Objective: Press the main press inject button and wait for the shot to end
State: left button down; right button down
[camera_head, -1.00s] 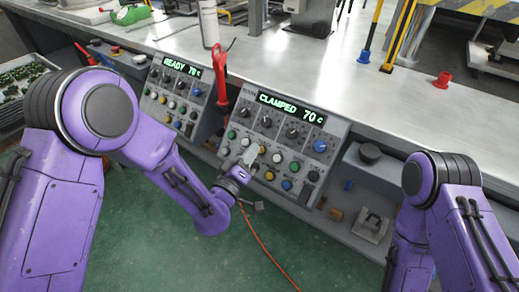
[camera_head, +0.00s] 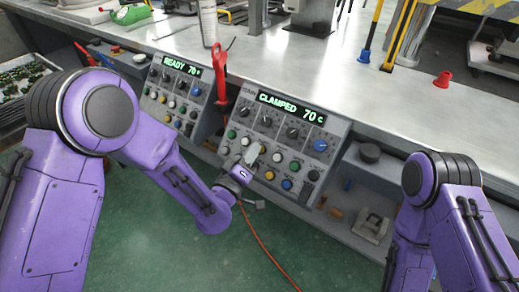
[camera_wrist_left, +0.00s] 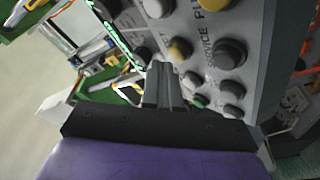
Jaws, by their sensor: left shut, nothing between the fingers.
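The right-hand control panel (camera_head: 327,137) has a lit display (camera_head: 291,108) reading CLAMPED 70 c. Below it are rows of dark knobs and coloured buttons, including a green one (camera_head: 231,134) and a blue one (camera_head: 287,184). My left gripper (camera_head: 252,153) is shut and empty, its tips in front of the panel's lower button rows and hiding part of them. In the left wrist view, the shut fingers (camera_wrist_left: 160,75) point at the panel face, near a green button (camera_wrist_left: 200,102). I cannot tell contact or which button is inject. My right gripper is out of view.
A second panel (camera_head: 170,92) to the left reads READY 70 c. A red-handled tool (camera_head: 221,75) hangs between the panels. An orange cable (camera_head: 262,244) runs down over the green floor. The bench top (camera_head: 300,62) above is mostly clear; a shelf (camera_head: 345,222) lies at right.

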pick_arm(q)
jog(key=shift+w+d+f, duration=0.2)
jog(key=shift+w+f, duration=0.15)
jog(key=shift+f, duration=0.05)
dwell(0.7)
dwell(0.3)
jog(key=shift+s+a+r, duration=0.3)
jog(key=shift+s+r, duration=0.2)
jog(key=shift+s, duration=0.05)
jog(key=s+a+r+p, duration=0.2)
jog(key=s+r, duration=0.1)
jog(key=shift+s+r, duration=0.15)
dwell(0.4)
dwell(0.5)
